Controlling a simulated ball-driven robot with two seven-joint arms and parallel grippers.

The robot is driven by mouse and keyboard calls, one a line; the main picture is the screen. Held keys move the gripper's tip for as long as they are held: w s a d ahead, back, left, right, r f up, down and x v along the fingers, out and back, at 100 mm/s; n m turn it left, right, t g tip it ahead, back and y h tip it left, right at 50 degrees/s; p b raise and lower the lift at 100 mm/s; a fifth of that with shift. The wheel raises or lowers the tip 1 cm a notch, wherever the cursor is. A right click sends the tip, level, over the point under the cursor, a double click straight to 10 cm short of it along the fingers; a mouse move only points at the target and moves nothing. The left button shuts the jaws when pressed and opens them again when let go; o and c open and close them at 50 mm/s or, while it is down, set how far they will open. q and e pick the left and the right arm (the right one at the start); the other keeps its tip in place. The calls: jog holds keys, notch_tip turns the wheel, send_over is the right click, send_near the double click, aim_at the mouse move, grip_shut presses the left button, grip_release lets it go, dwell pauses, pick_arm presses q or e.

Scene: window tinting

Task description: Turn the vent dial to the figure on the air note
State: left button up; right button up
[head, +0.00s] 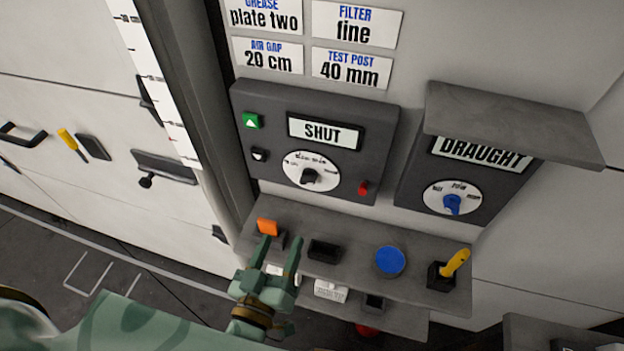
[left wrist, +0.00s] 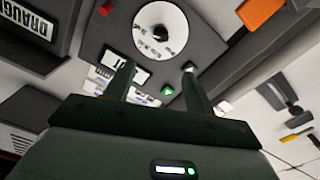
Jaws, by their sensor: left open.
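Two dials show in the head view. One is a white dial (head: 311,172) with a dark knob, on a dark panel (head: 245,95) whose display (head: 326,132) reads SHUT. The other is a white dial with a blue knob (head: 452,204) under a DRAUGHT sign (head: 482,153). I cannot tell which is the vent dial. An AIR GAP note (head: 268,56) reads 20 cm. My left gripper (head: 280,242) is open and empty, below the SHUT panel at the shelf's left end. In the left wrist view the white dial (left wrist: 160,28) lies ahead of the spread fingers (left wrist: 155,75). My right gripper is out of view.
A grey ledge (head: 520,125) juts out above the DRAUGHT sign. A green button (head: 251,120) sits on the SHUT panel.

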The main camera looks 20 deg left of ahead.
aim_at(305, 182)
pick_arm(q)
jog(key=w, duration=1.6)
jog(key=shift+w+d+p, duration=0.1)
jog(key=shift+d+p, duration=0.15)
jog(key=shift+p, duration=0.15)
jog(key=c, duration=1)
